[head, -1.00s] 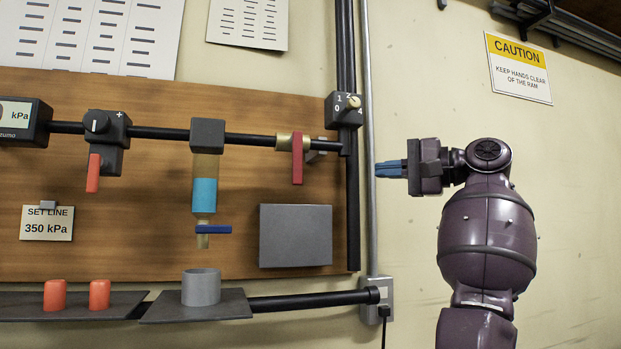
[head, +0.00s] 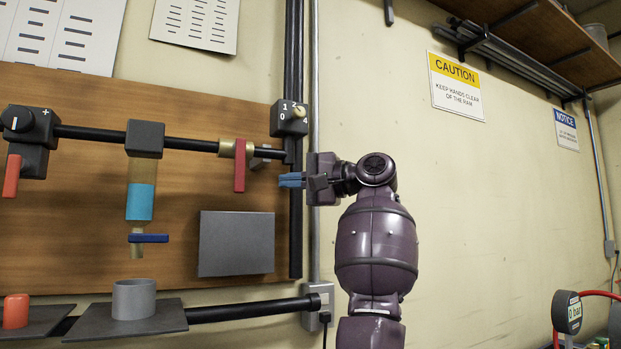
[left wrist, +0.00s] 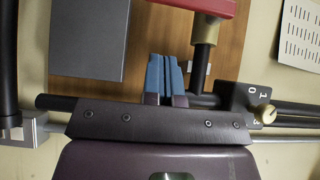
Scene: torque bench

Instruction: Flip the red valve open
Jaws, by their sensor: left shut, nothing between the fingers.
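The red valve handle (head: 240,166) hangs straight down from a brass fitting (head: 226,148) on the black horizontal pipe. In the left wrist view the red handle (left wrist: 197,6) shows at the top edge, partly cut off, with the brass fitting (left wrist: 207,28) beside it. My left gripper (head: 281,180) is to the right of the handle, apart from it and level with its lower part. Its blue fingers are shut with nothing between them; they also show in the left wrist view (left wrist: 165,72). My right gripper is not in view.
A vertical black pipe (head: 296,235) and a numbered selector box (head: 289,119) stand close to my left gripper. A grey panel (head: 236,244) lies below the handle. A column with blue liquid (head: 140,202) and a blue lever (head: 149,238) are further left.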

